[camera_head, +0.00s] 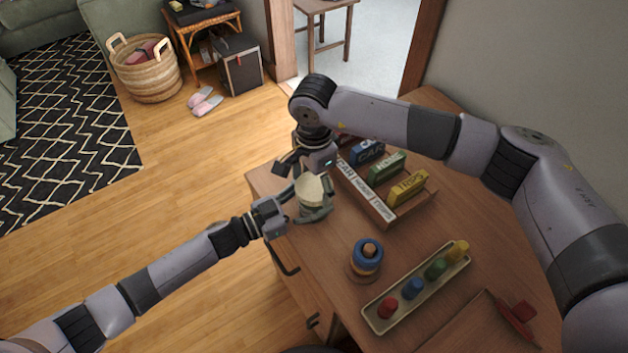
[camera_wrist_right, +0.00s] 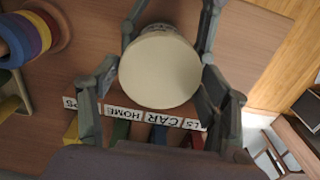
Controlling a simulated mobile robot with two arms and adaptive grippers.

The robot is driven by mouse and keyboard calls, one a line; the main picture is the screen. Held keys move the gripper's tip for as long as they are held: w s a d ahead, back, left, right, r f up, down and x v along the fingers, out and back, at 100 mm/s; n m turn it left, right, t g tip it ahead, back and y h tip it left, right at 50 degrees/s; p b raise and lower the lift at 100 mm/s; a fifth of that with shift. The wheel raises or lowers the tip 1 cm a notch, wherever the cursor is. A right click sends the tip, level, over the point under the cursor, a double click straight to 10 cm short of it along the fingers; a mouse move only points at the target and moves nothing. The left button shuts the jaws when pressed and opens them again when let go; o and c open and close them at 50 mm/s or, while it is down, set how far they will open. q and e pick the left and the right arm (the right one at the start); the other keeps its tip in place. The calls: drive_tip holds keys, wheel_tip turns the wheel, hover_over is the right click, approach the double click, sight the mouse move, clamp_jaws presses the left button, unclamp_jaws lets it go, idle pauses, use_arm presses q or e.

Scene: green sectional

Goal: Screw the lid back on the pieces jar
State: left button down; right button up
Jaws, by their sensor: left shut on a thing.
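The pieces jar (camera_head: 312,208) stands near the desk's left edge in the head view, largely hidden by grippers. Its round cream lid (camera_wrist_right: 160,70) fills the middle of the right wrist view and also shows in the head view (camera_head: 310,188). The lid sits at the jar's top; I cannot tell whether the threads are engaged. My left gripper (camera_head: 308,212) is shut around the jar's body, its fingers beside the jar in the wrist view. My right gripper (camera_wrist_right: 160,90) is above, its open fingers on either side of the lid, very close to its rim.
A labelled wooden sorter (camera_head: 385,214) with coloured blocks stands just right of the jar. A ring stacker (camera_head: 366,258) and a peg tray (camera_head: 385,319) lie nearer on the desk (camera_head: 320,250). A red item (camera_head: 516,322) lies at the lower right.

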drive_tip(key=c, duration=0.7)
drive_tip(key=m, duration=0.7)
drive_tip(key=shift+c, duration=0.2)
drive_tip(key=m, duration=0.5)
drive_tip(key=o, duration=1.3)
drive_tip(key=shift+r, duration=2.25)
drive_tip(key=shift+c, duration=0.4)
